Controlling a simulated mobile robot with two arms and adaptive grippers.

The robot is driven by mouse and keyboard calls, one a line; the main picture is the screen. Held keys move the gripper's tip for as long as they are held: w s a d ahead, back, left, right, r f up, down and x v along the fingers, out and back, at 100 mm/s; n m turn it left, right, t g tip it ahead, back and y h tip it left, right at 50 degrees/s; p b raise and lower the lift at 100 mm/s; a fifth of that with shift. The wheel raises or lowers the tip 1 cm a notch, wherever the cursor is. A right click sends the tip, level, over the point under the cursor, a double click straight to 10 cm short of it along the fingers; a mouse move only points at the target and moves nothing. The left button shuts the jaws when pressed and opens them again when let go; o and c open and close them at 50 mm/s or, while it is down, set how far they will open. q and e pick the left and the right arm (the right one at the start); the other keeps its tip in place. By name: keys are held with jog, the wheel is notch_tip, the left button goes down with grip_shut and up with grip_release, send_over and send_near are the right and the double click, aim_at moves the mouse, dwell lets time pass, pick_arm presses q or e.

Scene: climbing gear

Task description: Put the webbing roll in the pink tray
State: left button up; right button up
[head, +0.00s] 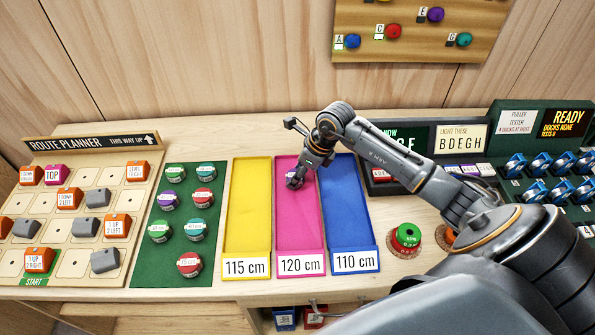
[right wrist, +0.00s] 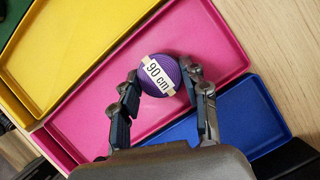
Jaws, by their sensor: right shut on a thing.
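The webbing roll is a purple roll with a white "90 cm" label; it shows in the right wrist view (right wrist: 169,98). My right gripper (head: 296,181) is shut on it, one finger on each side, and it also shows in the right wrist view (right wrist: 163,84). They are over the far half of the pink tray (head: 299,228), labelled "120 cm"; the tray also shows in the right wrist view (right wrist: 82,108). I cannot tell whether the roll touches the tray floor. In the head view the gripper mostly hides the roll. My left gripper is not in view.
A yellow tray (head: 247,215) stands left of the pink one and a blue tray (head: 347,215) right of it; both look empty. Several other rolls sit on a green mat (head: 173,257). A red and green stack (head: 405,240) stands right of the blue tray.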

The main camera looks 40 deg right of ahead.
jog(key=shift+f, duration=0.2)
jog(key=o, duration=1.1)
jog(key=shift+o, duration=0.2)
jog(key=shift+r, duration=0.1)
jog(key=shift+r, duration=0.15)
jog(key=b+v, duration=0.2)
jog(key=v, duration=1)
jog(key=shift+w, duration=0.1)
